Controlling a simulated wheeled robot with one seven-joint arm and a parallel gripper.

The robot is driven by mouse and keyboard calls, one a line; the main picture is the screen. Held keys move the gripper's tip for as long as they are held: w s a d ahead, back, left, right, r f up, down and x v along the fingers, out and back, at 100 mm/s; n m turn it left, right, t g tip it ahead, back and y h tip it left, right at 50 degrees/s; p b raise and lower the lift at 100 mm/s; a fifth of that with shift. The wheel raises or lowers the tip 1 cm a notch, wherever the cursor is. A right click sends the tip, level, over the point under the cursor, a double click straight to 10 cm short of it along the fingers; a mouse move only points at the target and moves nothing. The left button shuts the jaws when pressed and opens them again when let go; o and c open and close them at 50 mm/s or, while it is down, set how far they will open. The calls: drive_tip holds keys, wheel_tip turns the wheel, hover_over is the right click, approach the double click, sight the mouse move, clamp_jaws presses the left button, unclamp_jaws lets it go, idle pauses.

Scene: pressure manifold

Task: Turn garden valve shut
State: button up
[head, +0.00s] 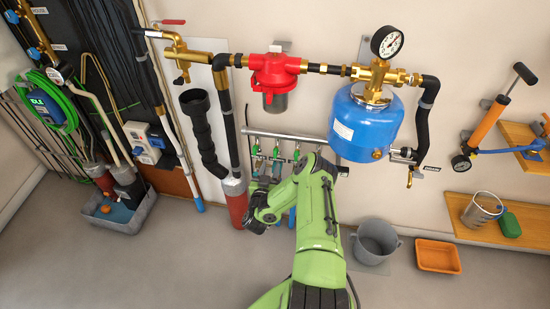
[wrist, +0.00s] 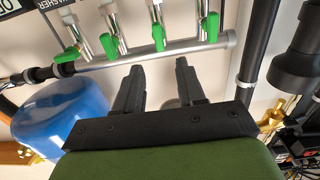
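I cannot tell which tap is the garden valve; the one readable label, "WASHER" (wrist: 40,18), is by the left taps in the wrist view. My gripper (wrist: 159,67) is open and empty. Its fingertips point at the pipe, just short of it in the picture, touching no handle. In the head view my arm covers part of the taps and the fingers are unclear.
A blue tank (head: 364,125) with a gauge (head: 387,42) and a red filter (head: 275,72) flank the manifold. Black pipes (wrist: 261,45) are right of the taps in the wrist view. A grey bucket (head: 376,240) and orange tub (head: 438,256) stand on the floor.

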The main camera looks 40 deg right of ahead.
sight(275, 153)
drive_tip(key=b+x, duration=0.2)
drive_tip(key=x, duration=0.7)
drive_tip(key=shift+w+d+b, duration=0.2)
drive_tip(key=shift+b, duration=0.1)
drive_tip(key=shift+c, duration=0.3)
clamp_jaws()
